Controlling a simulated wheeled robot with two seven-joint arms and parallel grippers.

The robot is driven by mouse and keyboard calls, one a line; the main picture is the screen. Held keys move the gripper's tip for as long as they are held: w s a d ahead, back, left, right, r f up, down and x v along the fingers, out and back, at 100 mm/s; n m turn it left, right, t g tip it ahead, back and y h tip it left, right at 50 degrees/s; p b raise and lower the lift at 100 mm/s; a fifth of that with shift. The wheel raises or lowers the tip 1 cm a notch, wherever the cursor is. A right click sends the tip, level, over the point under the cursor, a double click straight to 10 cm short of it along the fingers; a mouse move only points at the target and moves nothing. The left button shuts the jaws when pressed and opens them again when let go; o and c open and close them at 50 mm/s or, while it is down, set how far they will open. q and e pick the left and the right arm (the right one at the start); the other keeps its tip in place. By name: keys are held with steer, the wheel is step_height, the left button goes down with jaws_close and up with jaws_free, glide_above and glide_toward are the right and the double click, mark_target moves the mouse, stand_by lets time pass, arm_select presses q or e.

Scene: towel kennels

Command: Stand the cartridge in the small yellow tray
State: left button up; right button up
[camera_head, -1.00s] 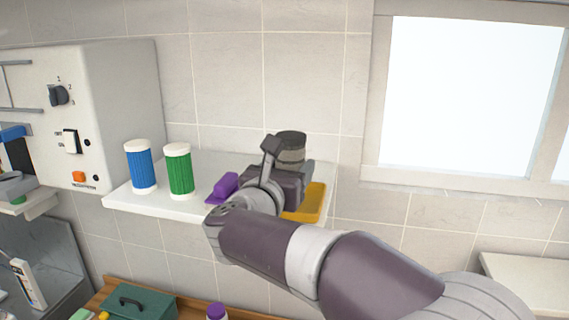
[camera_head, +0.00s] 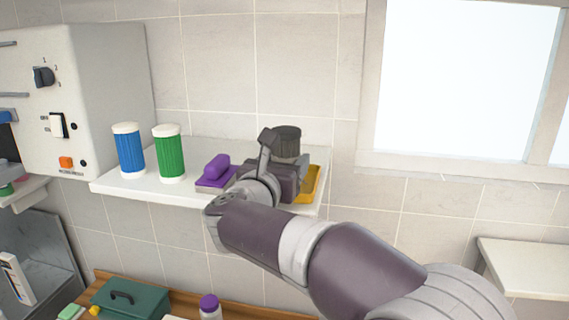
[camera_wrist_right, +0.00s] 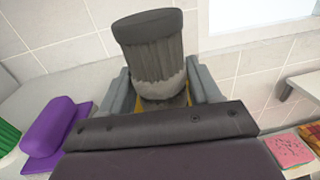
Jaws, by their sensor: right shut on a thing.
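My right gripper (camera_head: 285,170) is shut on a dark grey cartridge (camera_head: 287,140) above the right end of the white shelf. In the right wrist view the cartridge (camera_wrist_right: 150,45) stands nearly upright between the two grey fingers (camera_wrist_right: 165,95), with a paler band low on its side. The small yellow tray (camera_head: 310,184) lies on the shelf, mostly hidden behind my gripper. Yellow also shows around the cartridge's lower end in the right wrist view. I cannot tell whether the cartridge touches the tray floor. My left gripper is out of view.
A blue cartridge (camera_head: 130,152) and a green cartridge (camera_head: 169,155) with white ends stand on the shelf (camera_head: 145,191) at left. A wall (camera_head: 205,70) is close behind; a white box with knobs (camera_head: 95,90) bounds the left.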

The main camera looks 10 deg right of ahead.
steer(key=o, duration=1.1)
steer(key=shift+c, duration=0.2)
steer(key=shift+o, duration=0.6)
steer(key=shift+s+a+f+b, duration=0.2)
steer(key=shift+s+b, duration=0.1)
steer(key=shift+b, duration=0.1)
steer(key=b+v, duration=0.6)
steer(key=v, duration=0.6)
steer(key=shift+r, duration=0.25)
